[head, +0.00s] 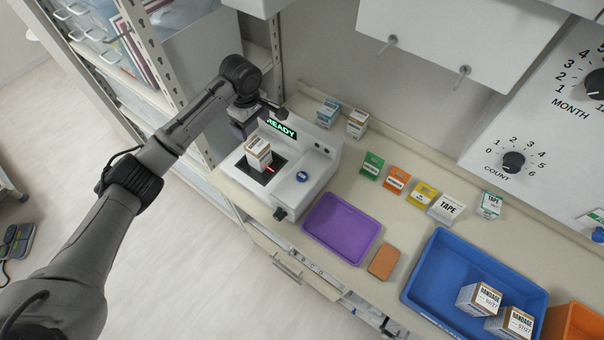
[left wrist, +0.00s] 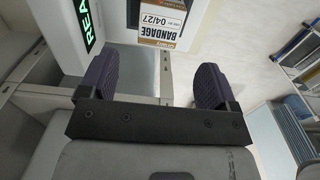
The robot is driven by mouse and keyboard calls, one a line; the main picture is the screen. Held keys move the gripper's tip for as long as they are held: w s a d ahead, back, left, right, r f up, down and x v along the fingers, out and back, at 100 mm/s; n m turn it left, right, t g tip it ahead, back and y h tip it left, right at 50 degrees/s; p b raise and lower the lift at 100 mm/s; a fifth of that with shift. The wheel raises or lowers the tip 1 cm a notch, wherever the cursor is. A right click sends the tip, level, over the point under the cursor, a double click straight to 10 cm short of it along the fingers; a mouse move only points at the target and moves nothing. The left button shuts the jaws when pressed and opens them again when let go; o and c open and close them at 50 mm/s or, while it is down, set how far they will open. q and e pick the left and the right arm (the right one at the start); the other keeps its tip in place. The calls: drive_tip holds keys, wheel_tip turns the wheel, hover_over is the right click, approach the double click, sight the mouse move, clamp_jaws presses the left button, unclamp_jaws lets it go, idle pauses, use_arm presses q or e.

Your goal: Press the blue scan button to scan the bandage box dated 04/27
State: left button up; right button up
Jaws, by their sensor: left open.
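The bandage box (head: 258,150) stands on the scanner's black plate (head: 280,161). Its label reads BANDAGE 04/27 in the left wrist view (left wrist: 163,22). The scanner (head: 325,152) shows green READY on its display (head: 281,128). The blue scan button (head: 302,176) is on the scanner's white top, right of the box; nothing touches it. My left gripper (head: 262,113) is above the back left of the scanner, near the display. Its two fingers (left wrist: 153,84) are apart and empty, with the box beyond them. My right gripper is out of view.
A red light mark (head: 270,169) shows beside the box. A purple tray (head: 342,227) and a brown pad (head: 384,261) lie right of the scanner. A blue bin (head: 425,268) holds two bandage boxes (head: 479,298). Small cartons (head: 328,111) stand behind the scanner.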

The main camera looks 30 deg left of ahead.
use_arm(q)
clamp_jaws()
idle(0.6)
idle(0.9)
